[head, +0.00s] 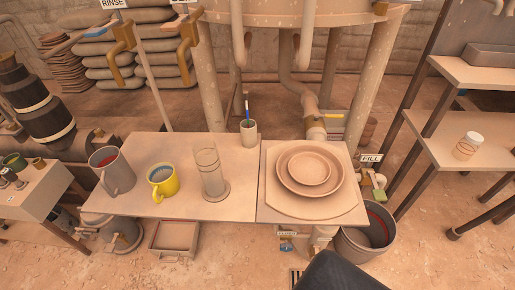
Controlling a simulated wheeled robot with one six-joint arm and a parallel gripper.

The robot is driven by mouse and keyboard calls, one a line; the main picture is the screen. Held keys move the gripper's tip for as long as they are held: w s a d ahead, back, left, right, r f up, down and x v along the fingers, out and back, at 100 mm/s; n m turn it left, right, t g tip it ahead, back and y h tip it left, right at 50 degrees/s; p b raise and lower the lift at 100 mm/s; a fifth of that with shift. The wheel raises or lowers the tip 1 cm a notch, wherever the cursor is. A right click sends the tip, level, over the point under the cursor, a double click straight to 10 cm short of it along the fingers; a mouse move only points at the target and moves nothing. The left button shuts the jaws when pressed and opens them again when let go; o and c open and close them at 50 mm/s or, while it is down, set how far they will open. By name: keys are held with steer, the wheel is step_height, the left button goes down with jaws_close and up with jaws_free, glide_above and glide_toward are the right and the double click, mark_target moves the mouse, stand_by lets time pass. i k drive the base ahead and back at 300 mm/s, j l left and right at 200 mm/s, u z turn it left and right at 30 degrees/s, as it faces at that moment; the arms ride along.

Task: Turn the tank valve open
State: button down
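The large pale tank (285,18) stands on thick legs at the top middle, its upper part cut off. A pipe (309,103) comes down from under it behind the table. A valve with a short yellow handle (333,115) sits on this pipe, the handle pointing right, across the pipe. No label shows on this valve. A dark rounded part at the bottom edge seems to be my own arm. No gripper fingers show, and nothing is seen touching the valve.
The table (135,150) in front of the pipe holds a grey mug (112,171), yellow mug (162,183), glass cylinder (212,175), pen cup (248,132) and round plate (310,172). A "FILL" tap (379,187) hangs above a bucket (366,236). Shelves stand right.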

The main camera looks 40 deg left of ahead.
mark_target(327, 115)
steer(key=k+j, duration=0.15)
steer(key=j, duration=0.3)
steer(key=k+j, duration=0.2)
steer(key=j, duration=0.25)
steer(key=k+j+z, duration=0.1)
steer(key=j, duration=0.35)
steer(key=k+j, duration=0.25)
steer(key=j, duration=0.2)
steer(key=k+j, duration=0.15)
steer(key=j, duration=0.25)
steer(key=k+j+z, duration=0.1)
steer(key=j, duration=0.35)
steer(key=k+j, duration=0.5)
steer(key=j, duration=0.35)
steer(key=i+l, duration=0.35)
steer(key=i+l+u, duration=0.1)
steer(key=i+l, duration=0.55)
steer(key=l, duration=0.2)
steer(key=i+l, duration=0.35)
steer(key=i+l+u, duration=0.1)
steer(key=i+l, duration=0.2)
steer(key=l, duration=0.2)
steer(key=i+l, duration=0.3)
steer(key=l, duration=0.15)
steer(key=i+l+u, duration=0.1)
steer(key=i+l, duration=0.25)
steer(key=l, duration=0.1)
